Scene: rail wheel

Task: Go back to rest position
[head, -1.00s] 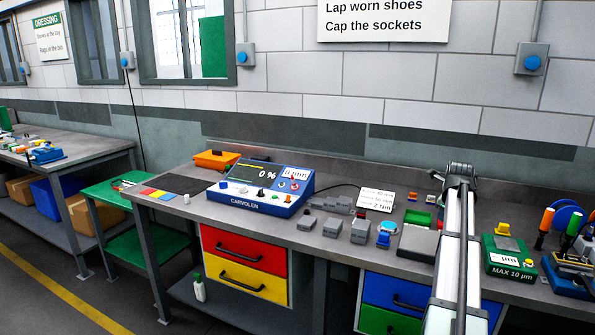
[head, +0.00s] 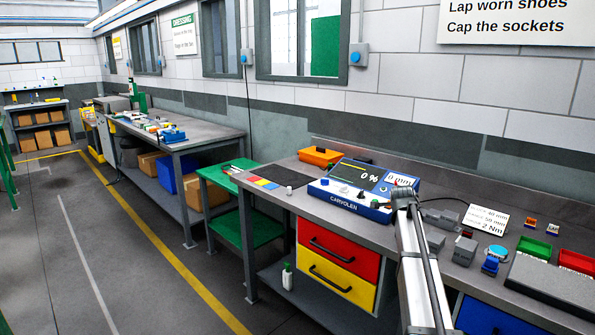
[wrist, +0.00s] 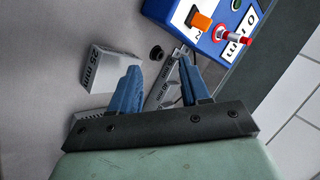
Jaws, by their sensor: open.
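My gripper (wrist: 158,66) shows in the wrist view with its two blue fingers spread apart and nothing held between them. It is above the bench. A grey block marked 25 mm (wrist: 112,67) lies beyond the left finger. A grey metal piece (wrist: 164,92) lies beyond the gap, partly hidden by the fingers. In the head view my arm stands in front of the right end of the blue CARVOLEN console (head: 348,206), and my gripper cannot be made out there. The console also shows in the wrist view (wrist: 222,40), with an orange switch and a red-tipped lever.
The bench (head: 290,208) also carries an orange tray (head: 320,157), a dark mat, grey blocks (head: 465,250), a blue-based button (head: 490,265), a white card (head: 485,219), and green and red bins. A green side table (head: 245,228) stands left. The floor at left is open.

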